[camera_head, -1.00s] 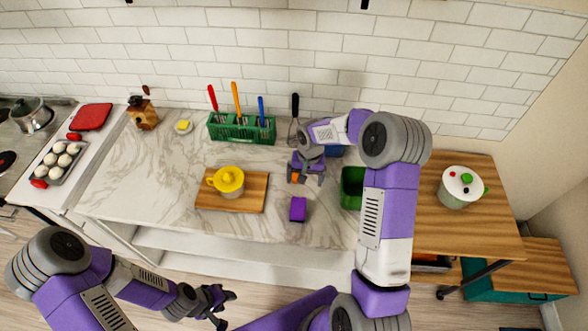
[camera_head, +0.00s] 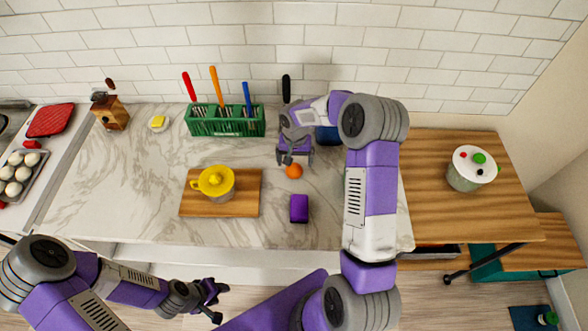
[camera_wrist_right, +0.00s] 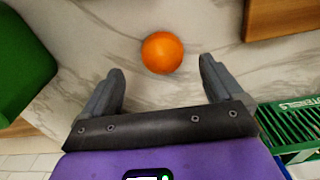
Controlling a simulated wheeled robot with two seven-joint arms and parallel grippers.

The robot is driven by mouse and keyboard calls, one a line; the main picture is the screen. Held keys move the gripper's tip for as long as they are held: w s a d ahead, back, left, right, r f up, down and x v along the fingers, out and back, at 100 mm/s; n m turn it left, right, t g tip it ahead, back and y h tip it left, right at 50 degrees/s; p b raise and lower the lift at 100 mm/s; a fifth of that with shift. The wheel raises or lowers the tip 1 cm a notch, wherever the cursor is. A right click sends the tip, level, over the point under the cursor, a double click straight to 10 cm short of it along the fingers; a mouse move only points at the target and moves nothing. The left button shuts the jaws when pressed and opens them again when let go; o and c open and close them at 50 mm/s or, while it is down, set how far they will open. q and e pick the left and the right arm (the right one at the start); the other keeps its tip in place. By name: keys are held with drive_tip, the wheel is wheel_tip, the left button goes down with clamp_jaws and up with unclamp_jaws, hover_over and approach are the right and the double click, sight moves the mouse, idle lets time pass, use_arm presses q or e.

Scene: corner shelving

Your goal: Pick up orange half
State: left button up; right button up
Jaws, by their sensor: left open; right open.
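The orange half (camera_head: 294,171) lies on the marble counter just in front of my right gripper. In the right wrist view the orange half (camera_wrist_right: 162,52) shows as a round orange shape a little beyond and between the fingertips, touching neither finger. My right gripper (camera_head: 294,159) is open and empty, low over the counter; its two fingers (camera_wrist_right: 160,75) are spread apart in the wrist view. My left gripper (camera_head: 218,302) is open and empty, below and in front of the counter's front edge.
A purple block (camera_head: 299,208) sits on the counter near the orange half. A yellow juicer (camera_head: 214,182) stands on a wooden board (camera_head: 250,204) to the left. A green utensil rack (camera_head: 225,126) stands behind. In the wrist view a green container (camera_wrist_right: 22,65) is at left.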

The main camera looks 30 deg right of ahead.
sight(294, 167)
drive_tip(key=f, duration=0.4)
drive_tip(key=shift+a+f, duration=0.2)
drive_tip(key=shift+f, duration=0.1)
drive_tip(key=shift+c, duration=0.2)
drive_tip(key=c, duration=1.1)
